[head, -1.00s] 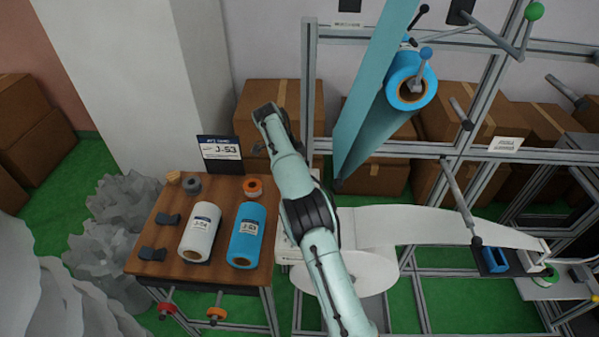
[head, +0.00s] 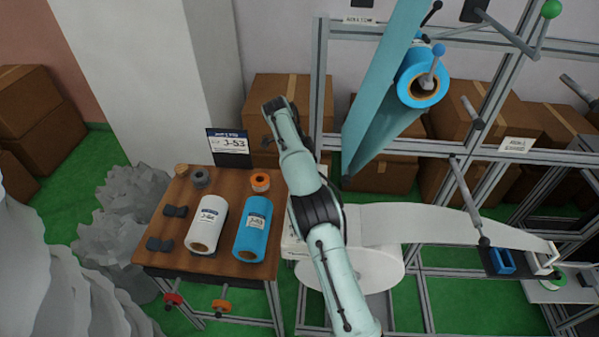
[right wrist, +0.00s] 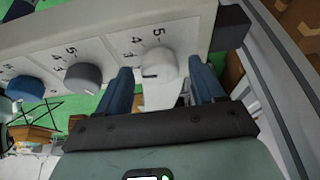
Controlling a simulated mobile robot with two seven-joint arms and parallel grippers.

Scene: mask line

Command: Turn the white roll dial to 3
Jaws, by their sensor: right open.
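The white dial (right wrist: 158,68) sits on a light panel (right wrist: 120,38) in the right wrist view. The numbers 5, 4 and 3 are printed above and left of it. A small dark mark shows on the dial, but I cannot tell which number it reads. My right gripper (right wrist: 163,78) is open, with one blue finger on each side of the white dial. I cannot tell if the fingers touch it. My left gripper is not in view.
A grey dial (right wrist: 83,78) and a blue dial (right wrist: 24,88) lie left of the white one on the panel. A wooden table (head: 190,262) holds a white roll (head: 207,222) and a blue roll (head: 252,230). A metal frame (head: 318,90) stands behind my arm.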

